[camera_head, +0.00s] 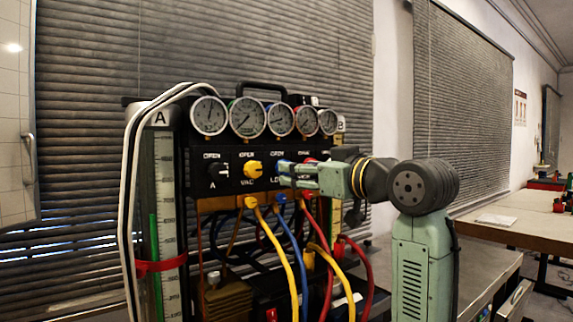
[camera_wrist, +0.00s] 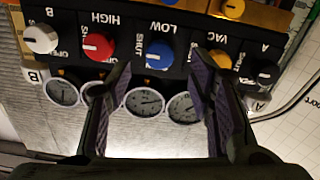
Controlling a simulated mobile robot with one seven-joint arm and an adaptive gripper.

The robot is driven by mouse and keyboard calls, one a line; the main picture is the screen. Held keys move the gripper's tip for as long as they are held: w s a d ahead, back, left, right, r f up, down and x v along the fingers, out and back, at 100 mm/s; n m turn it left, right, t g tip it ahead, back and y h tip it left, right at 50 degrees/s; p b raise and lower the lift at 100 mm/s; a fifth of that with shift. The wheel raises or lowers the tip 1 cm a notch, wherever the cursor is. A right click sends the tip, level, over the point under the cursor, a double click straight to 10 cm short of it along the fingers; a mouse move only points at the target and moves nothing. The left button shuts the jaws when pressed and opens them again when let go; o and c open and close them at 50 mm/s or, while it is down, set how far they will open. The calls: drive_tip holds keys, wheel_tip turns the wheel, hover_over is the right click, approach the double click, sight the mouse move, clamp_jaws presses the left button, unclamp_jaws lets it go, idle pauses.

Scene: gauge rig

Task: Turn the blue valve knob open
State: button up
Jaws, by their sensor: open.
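The blue valve knob (camera_wrist: 160,53) is on the black panel under the label LOW, which reads upside down in the wrist view. It has a pale mark running to its left side. My gripper (camera_wrist: 164,68) is open, with one finger on each side of the blue knob's line in the wrist view; I see no clear contact. In the camera_head view my gripper (camera_head: 290,175) is right at the panel front, reaching in from the right.
A red knob (camera_wrist: 98,46) and a yellow knob (camera_wrist: 222,66) flank the blue one; a white knob (camera_wrist: 41,38) and a black knob (camera_wrist: 267,73) lie further out. Round gauges (camera_head: 247,117) top the panel. Coloured hoses (camera_head: 285,250) hang below it.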

drive_tip(key=shift+p+x, duration=0.6)
drive_tip(key=shift+x, duration=2.15)
drive_tip(key=shift+c, duration=0.4)
clamp_jaws()
